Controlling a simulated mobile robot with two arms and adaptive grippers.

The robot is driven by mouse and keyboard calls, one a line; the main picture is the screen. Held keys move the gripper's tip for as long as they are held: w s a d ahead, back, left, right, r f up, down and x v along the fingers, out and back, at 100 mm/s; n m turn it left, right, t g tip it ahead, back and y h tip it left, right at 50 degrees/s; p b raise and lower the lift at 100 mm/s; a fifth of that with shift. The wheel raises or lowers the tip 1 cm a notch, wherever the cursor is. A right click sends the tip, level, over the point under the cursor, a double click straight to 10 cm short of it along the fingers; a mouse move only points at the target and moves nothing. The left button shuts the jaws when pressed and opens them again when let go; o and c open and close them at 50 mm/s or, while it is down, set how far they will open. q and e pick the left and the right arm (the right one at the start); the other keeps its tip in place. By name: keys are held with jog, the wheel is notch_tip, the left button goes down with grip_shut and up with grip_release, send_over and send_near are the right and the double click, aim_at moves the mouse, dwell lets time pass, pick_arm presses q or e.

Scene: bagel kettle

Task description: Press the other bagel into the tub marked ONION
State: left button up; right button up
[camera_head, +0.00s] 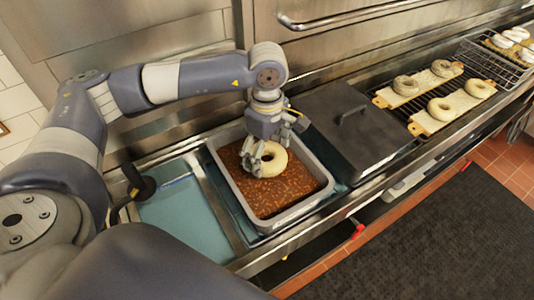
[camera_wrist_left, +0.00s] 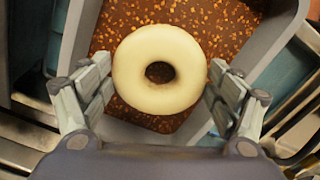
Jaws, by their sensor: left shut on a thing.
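My left gripper (camera_head: 262,160) is shut on a pale, plain bagel (camera_head: 276,164), with its fingers at opposite sides of the ring. The bagel lies flat over the brown, orange-flecked filling of a deep metal tub (camera_head: 312,204). I cannot tell whether it touches the filling. In the left wrist view the bagel (camera_wrist_left: 160,45) sits between the two fingers, with the speckled filling behind it and the tub's grey rim around. I see no readable ONION mark on the tub. My right gripper is not in view.
A dark lidded vessel (camera_head: 350,125) with a handle stands right of the tub. Beyond it, two wooden boards (camera_head: 427,121) hold two bagels each on a rack. A wire basket (camera_head: 497,68) with whitish bagels is at far right. A teal basin (camera_head: 180,215) lies left.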

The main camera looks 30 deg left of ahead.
pick_arm(q)
notch_tip(320, 180, up, 7)
jog(key=p, duration=0.2)
jog(key=shift+p, duration=0.35)
jog(key=shift+f, duration=0.1)
dwell(0.5)
